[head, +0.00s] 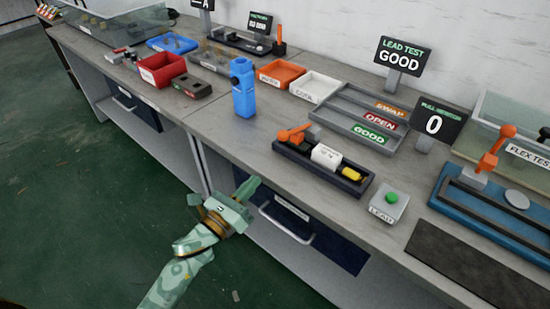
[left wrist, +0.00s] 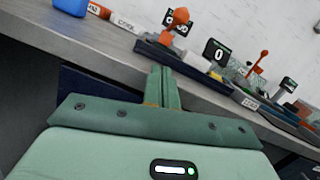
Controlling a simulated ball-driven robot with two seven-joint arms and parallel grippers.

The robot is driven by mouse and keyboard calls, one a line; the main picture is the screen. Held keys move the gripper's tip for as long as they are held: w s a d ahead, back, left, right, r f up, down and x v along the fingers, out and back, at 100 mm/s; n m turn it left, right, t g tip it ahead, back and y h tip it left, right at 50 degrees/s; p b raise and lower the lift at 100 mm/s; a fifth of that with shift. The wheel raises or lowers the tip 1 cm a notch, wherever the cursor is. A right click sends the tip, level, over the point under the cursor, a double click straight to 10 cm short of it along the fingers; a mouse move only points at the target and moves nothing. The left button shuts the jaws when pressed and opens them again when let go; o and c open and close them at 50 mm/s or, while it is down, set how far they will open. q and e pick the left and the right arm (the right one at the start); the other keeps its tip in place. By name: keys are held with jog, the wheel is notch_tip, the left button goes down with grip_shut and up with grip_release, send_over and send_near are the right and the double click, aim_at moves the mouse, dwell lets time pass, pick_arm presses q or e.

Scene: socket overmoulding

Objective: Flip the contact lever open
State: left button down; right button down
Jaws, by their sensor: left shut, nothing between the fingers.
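The dark lead-test fixture (head: 322,166) sits near the front edge of the bench. An orange contact lever (head: 293,134) is at its left end, lying low in the head view; a white block (head: 326,156) and a yellow part (head: 352,173) are to its right. In the left wrist view the orange lever (left wrist: 174,38) stands just beyond my fingertips in the picture. My left gripper (head: 249,186) is shut and empty, in front of the bench edge, left of and apart from the fixture. My right gripper is not in view.
A blue upright device (head: 243,90) stands left of the fixture. A green button box (head: 389,203) is to its right, and a blue flex-test fixture (head: 487,196) with another orange lever lies farther right. Grey labelled trays (head: 345,118) are behind. Bench between device and fixture is clear.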

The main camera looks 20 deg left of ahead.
pick_arm(q)
jog(key=m, duration=0.1)
jog(key=r+m+h, duration=0.1)
jog(key=r+m, duration=0.1)
jog(key=shift+s+d+r, duration=0.15)
jog(key=shift+s+d, duration=0.1)
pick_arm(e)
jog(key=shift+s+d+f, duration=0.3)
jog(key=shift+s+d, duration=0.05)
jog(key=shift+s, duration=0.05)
pick_arm(q)
jog(key=shift+w, duration=0.1)
send_near(296, 131)
jog(key=w, duration=0.2)
jog(key=shift+w+d+f, duration=0.2)
jog(key=shift+w+d, duration=0.1)
jog(key=shift+w, duration=0.1)
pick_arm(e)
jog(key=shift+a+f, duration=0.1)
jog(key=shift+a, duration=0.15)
